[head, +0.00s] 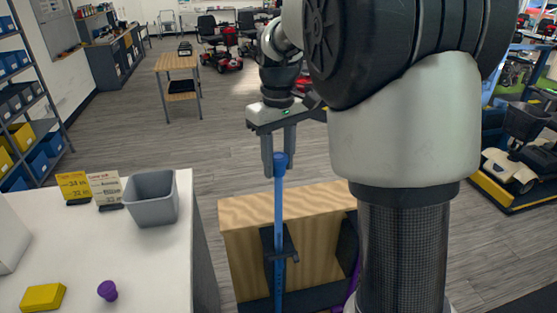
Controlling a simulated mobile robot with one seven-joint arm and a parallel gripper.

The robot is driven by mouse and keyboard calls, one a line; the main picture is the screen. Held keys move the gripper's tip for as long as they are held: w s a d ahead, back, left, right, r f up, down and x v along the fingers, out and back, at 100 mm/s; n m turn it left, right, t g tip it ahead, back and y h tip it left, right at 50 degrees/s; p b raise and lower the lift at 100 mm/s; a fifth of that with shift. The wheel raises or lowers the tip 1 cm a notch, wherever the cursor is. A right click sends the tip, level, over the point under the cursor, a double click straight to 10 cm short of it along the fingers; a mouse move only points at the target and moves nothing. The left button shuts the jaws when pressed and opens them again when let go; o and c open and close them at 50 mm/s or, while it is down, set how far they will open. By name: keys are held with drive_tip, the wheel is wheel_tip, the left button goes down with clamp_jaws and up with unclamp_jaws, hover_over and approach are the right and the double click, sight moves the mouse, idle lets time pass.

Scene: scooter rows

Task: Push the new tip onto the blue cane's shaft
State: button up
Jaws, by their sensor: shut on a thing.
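The blue cane's shaft (279,215) stands upright in a dark clamp (280,255) on the wooden stand.
The wooden stand (240,235) is below my gripper. A white counter (150,270) at left bears a grey bin (152,198), a purple knob-like piece (107,290), a yellow block (43,297) and price cards (105,189). My arm hides much of the right side.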

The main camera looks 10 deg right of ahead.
drive_tip(key=shift+f+b, duration=0.85)
drive_tip(key=shift+f, duration=0.65)
idle(1.5)
drive_tip(key=o, duration=1.1)
drive_tip(key=shift+o, duration=0.5)
drive_tip(key=o, duration=0.7)
drive_tip(key=shift+r, duration=0.1)
drive_tip(key=shift+r+p, duration=1.05)
drive_tip(key=shift+r, duration=3.35)
